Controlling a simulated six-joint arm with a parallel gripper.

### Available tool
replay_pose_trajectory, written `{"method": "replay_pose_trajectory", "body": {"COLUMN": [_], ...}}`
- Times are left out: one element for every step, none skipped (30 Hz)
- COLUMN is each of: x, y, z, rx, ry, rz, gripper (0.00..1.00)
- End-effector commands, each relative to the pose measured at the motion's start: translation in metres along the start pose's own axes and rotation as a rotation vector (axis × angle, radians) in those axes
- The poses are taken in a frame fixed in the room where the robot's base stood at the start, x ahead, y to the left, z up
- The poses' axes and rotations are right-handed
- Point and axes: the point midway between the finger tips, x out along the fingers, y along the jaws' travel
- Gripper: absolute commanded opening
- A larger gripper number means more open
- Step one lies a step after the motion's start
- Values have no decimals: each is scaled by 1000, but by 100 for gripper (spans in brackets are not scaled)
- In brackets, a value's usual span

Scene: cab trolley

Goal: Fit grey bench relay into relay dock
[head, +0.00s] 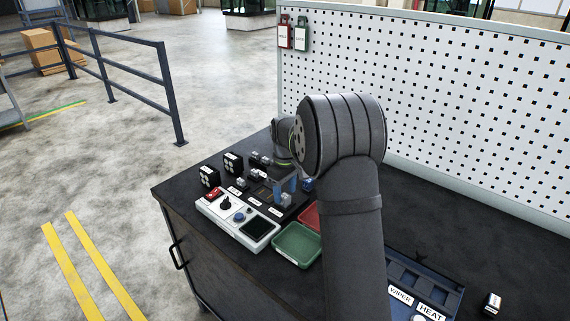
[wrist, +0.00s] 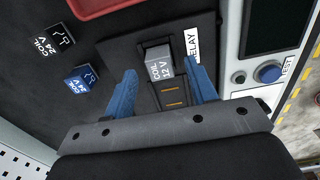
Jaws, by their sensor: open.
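The grey relay (wrist: 158,64), marked COIL 12 V, stands in the wrist view at the far end of the relay dock (wrist: 172,98). Two orange-marked slots of the dock show bare on the near side of it; I cannot tell whether the relay is seated. My gripper (wrist: 163,84) has its blue fingers open, one on each side of the relay, with gaps showing. The RELAY label (wrist: 193,45) lies beside the right finger. In the head view, my gripper (head: 284,187) is low over the dark dock board, with the small grey relay (head: 286,200) by the fingers.
A black relay (wrist: 59,40) and a blue relay (wrist: 80,78), both marked COIL 24 V, lie left of the dock. A white control panel (head: 212,209), green tray (head: 297,246) and red tray (head: 311,214) are close by. A pegboard (head: 450,110) stands behind the bench.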

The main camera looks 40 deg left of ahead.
Motion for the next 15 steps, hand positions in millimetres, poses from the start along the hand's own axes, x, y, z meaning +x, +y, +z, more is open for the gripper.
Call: {"method": "replay_pose_trajectory", "body": {"x": [-12,-20,-30,-37,-45,-55,-62,-70,-80,-87,-94,-103,-109,-115,-122], "y": [1,1,1,0,1,1,1,0,1,1,0,1,0,1,0], "z": [-1,-1,-1,-1,-1,-1,-1,-1,-1,-1,-1,-1,-1,-1,0], "rx": [0,0,0,0,0,0,0,0,0,0,0,0,0,0,0], "ry": [5,5,5,4,5,5,5,5,4,5,5,5,3,4,3], "rz": [4,4,4,3,4,4,4,4,4,4,4,4,3,3,2], "gripper": [52,52,52,52,52,52,52,52,52,52,52,52,52,52,52]}}
